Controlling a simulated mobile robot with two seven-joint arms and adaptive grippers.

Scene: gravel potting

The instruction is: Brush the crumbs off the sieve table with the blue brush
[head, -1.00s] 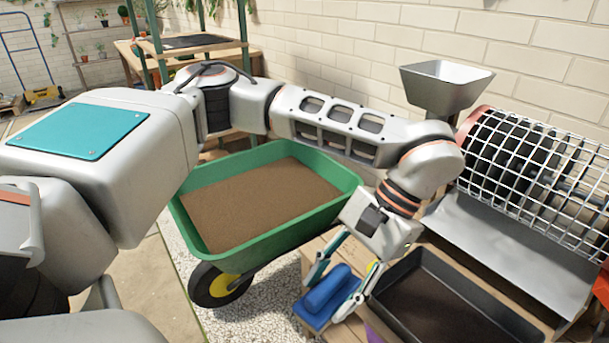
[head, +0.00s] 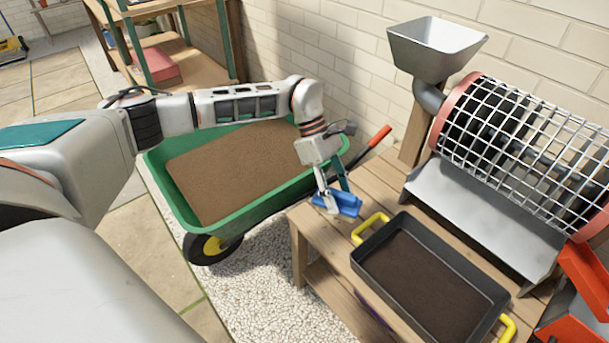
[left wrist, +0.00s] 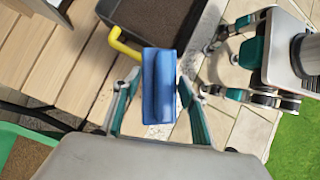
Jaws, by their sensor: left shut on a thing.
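My left gripper (head: 335,192) is shut on the blue brush (head: 345,205), held over the left end of the wooden sieve table (head: 385,185), left of the tray. In the left wrist view the brush (left wrist: 158,88) lies lengthwise between the two fingers, close to a yellow tray handle. I cannot tell whether it touches the boards. The crumbs cannot be made out clearly on the table. My right gripper (left wrist: 208,68) shows only in the left wrist view, with its fingers apart and nothing between them.
A black tray (head: 366,262) of dark soil with yellow handles (head: 370,228) sits on the table. The mesh sieve drum (head: 530,150), metal chute (head: 480,220) and hopper (head: 435,50) stand behind it. A green wheelbarrow (head: 185,205) of soil stands left, close under my left arm.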

